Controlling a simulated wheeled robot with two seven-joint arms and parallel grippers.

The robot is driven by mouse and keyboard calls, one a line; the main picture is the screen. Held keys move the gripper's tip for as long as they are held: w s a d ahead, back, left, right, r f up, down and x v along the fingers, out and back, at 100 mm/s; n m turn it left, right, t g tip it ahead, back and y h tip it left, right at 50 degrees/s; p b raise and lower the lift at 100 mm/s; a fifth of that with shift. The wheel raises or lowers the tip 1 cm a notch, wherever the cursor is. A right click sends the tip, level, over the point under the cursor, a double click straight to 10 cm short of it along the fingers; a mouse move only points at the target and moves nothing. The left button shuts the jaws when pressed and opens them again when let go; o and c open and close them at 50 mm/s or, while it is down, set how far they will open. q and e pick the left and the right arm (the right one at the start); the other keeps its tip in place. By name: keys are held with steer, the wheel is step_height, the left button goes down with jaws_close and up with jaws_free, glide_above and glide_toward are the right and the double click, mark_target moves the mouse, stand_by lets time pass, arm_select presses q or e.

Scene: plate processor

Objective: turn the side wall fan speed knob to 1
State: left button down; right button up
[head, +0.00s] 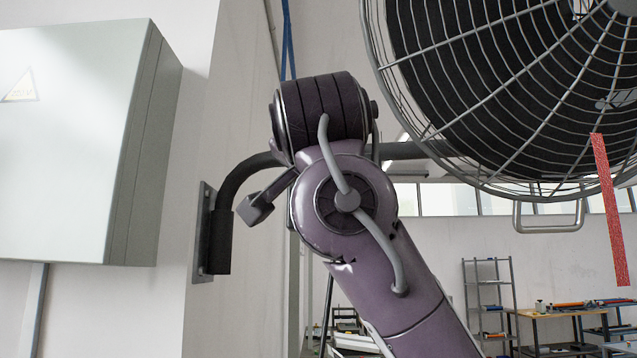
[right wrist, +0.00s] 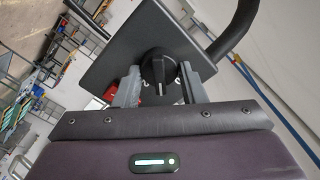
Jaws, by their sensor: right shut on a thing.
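The fan speed knob (right wrist: 157,72) is a black round knob with a raised grip bar, on the face of a dark grey box (right wrist: 125,50) in the right wrist view. My right gripper (right wrist: 158,88) is shut on the knob, one finger on each side. In the head view the knob and my right gripper's fingertips are not visible; my right arm fills the middle. The side wall fan (head: 500,90) with its wire cage is at upper right. My left gripper is not in view.
A dark curved pipe (head: 238,175) comes from a wall bracket (head: 203,232) close to my right arm. A pale wall cabinet (head: 75,140) is at left. A red strip (head: 609,210) hangs from the fan cage. Shelves (head: 490,300) and a workbench (head: 565,312) stand far back.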

steer(key=o, duration=1)
steer(key=shift+s, duration=0.1)
steer(key=shift+c, duration=0.2)
steer(key=shift+s, duration=0.1)
steer(key=s+b, duration=0.3)
steer(key=s, duration=0.4)
steer(key=shift+s, duration=0.3)
